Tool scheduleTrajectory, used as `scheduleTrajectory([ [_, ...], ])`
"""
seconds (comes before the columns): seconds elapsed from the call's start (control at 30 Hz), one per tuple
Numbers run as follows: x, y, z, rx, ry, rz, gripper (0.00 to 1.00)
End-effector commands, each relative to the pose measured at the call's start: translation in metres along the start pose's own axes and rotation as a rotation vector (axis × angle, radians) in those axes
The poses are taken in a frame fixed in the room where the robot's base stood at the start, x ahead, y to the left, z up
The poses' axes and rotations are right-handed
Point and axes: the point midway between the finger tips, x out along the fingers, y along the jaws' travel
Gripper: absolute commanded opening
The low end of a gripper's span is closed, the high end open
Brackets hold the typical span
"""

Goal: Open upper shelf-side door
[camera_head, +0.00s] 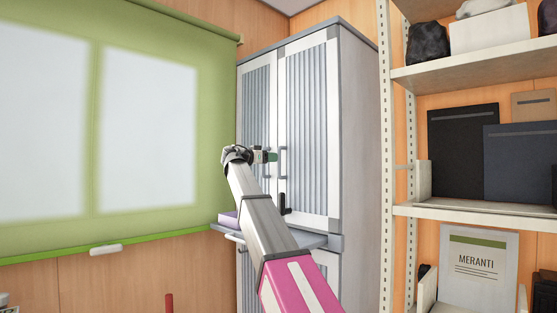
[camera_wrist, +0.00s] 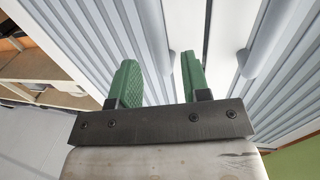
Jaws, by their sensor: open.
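The upper shelf-side door (camera_head: 308,130) is the right-hand ribbed door of a tall grey-white cabinet. It looks shut. Its upright grey bar handle (camera_head: 283,162) is near the inner edge. My gripper (camera_head: 272,156) is in front of the doors, just left of this handle in the head view. In the wrist view its green fingers (camera_wrist: 158,75) are apart with nothing held. The shelf-side door's handle (camera_wrist: 173,65) appears between the fingertips there, closer to the right finger. I cannot tell whether they touch or how deep it sits between them.
The other upper door (camera_head: 259,105) is left of it; its handle (camera_wrist: 247,62) is right of my fingers in the wrist view. A grey ledge (camera_head: 300,239) with a dark upright object (camera_head: 283,204) is below. An open shelf (camera_head: 470,208) stands right, a green blind (camera_head: 150,185) left.

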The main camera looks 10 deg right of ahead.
Motion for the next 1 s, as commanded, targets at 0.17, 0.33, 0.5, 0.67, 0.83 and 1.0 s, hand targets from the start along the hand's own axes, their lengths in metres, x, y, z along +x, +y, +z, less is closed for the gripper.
scheduleTrajectory([
  [0.17, 0.029, -0.001, 0.0, 0.0, 0.0, 0.001, 0.43],
  [0.33, 0.044, 0.0, 0.0, 0.0, -0.001, 0.001, 0.43],
  [0.5, 0.049, 0.0, 0.0, 0.0, -0.001, 0.0, 0.43],
  [0.67, 0.049, 0.0, 0.0, 0.0, -0.001, -0.001, 0.43],
  [0.83, 0.048, 0.0, 0.0, 0.0, -0.001, 0.0, 0.04],
  [1.0, 0.048, 0.0, 0.0, 0.0, -0.001, -0.001, 0.0],
])
